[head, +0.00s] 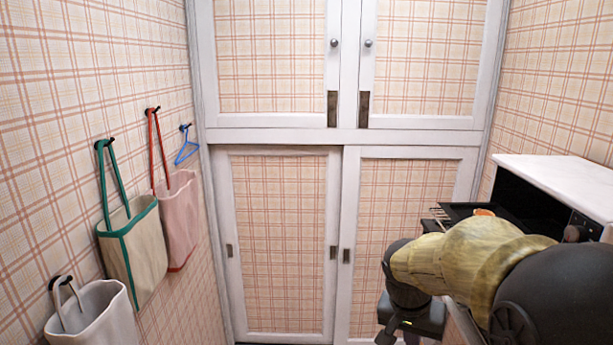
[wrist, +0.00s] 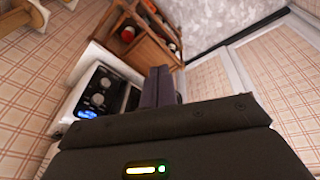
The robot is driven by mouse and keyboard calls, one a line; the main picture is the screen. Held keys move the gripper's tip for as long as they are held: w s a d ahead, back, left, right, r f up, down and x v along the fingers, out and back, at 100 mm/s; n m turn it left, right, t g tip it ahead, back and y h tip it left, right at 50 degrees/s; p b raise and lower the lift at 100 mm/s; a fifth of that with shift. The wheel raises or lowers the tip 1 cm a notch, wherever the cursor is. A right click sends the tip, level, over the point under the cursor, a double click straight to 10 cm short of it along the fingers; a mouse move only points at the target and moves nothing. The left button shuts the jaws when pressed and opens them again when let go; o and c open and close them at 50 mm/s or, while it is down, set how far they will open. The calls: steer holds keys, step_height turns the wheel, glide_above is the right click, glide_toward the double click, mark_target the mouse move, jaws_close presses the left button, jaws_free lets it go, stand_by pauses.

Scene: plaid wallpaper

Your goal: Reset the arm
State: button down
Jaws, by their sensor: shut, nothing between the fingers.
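My arm (head: 470,258) reaches in from the lower right of the head view, folded in front of the white-topped oven. My gripper (wrist: 163,84) shows in the wrist view as two dark fingers close together, shut and empty. Its fingertips cannot be made out clearly in the head view, where the dark wrist parts sit at the bottom edge. In the wrist view the fingers appear in front of the oven's side and a wooden shelf. I cannot tell how far apart they are.
The oven (head: 560,178) stands at the right, its dark front partly hidden by my arm. Bags hang on the left wall: green-trimmed (head: 135,240), pink (head: 178,215) and white (head: 90,312). A blue hanger (head: 186,148) is beside them. The wooden shelf (wrist: 150,50) holds bottles. Cabinet doors (head: 280,240) are closed behind.

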steer(key=s+a+f+n+t+y, duration=0.1)
steer(key=s+a+f+n+y, duration=0.1)
steer(key=s+a+f+n, duration=0.2)
steer(key=s+f+n, duration=0.2)
steer(key=s+f, duration=0.2)
steer(key=shift+s+a+y, duration=0.3)
steer(key=shift+s+a, duration=0.05)
